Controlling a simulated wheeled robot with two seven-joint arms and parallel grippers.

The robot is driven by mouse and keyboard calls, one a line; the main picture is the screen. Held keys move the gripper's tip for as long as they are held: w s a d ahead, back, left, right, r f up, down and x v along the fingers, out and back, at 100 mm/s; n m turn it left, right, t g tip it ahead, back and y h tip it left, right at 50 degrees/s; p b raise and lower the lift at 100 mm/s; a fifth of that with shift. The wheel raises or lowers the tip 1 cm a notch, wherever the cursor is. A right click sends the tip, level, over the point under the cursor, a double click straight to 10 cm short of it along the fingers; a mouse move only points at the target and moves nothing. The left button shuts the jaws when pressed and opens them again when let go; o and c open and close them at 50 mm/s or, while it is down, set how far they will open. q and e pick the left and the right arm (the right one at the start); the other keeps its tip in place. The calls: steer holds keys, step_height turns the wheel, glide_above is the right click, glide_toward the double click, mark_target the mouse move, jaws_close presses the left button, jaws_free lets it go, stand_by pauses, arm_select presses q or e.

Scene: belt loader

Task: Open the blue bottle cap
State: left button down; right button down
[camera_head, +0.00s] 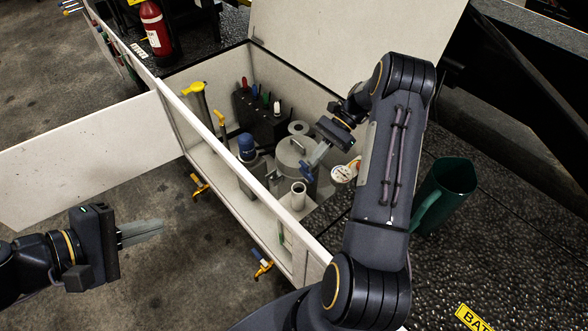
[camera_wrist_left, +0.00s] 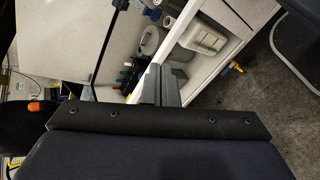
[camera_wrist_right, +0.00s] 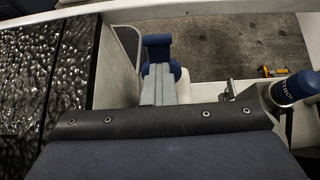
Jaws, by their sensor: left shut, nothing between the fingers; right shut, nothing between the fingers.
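A small blue cap-like piece (camera_head: 307,172) is inside the white compartment, right by my right fingertips. In the right wrist view it shows as a dark blue piece (camera_wrist_right: 157,42) just past the finger ends, with a white part behind it. I cannot tell whether the fingers touch it. A pale open-topped tube (camera_head: 298,196) stands just below it in the head view. My right gripper (camera_head: 315,163) is shut, reaching into the compartment from the right. My left gripper (camera_head: 160,229) is shut and empty, outside the compartment at the lower left.
A blue-topped cylinder (camera_head: 246,145), a grey round tank (camera_head: 293,158) and a black block with coloured levers (camera_head: 262,118) crowd the compartment. Its white front wall (camera_head: 228,187) stands between my grippers.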

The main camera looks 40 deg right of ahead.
arm_select(q)
steer(key=w+d+f+n+g+h, duration=0.1)
steer(key=w+d+f+n, duration=0.2)
steer(key=d, duration=0.3)
steer(key=w+d+f+n+h, duration=0.1)
steer(key=w+d+f+n, duration=0.15)
steer(key=d, duration=0.35)
steer(key=n, duration=0.7)
glide_toward(302, 165)
step_height(302, 165, down, 5)
steer(key=d, duration=0.3)
steer(key=d+r, duration=0.1)
steer(key=d, duration=0.1)
steer(key=shift+w+d, duration=0.1)
steer(key=shift+d, duration=0.1)
steer(key=shift+d+r, duration=0.1)
steer(key=shift+d, duration=0.3)
steer(key=shift+w+d+r, duration=0.1)
steer(key=shift+d+r, duration=0.2)
steer(key=shift+d, duration=0.35)
arm_select(e)
steer(key=c, duration=2.2)
jaws_free()
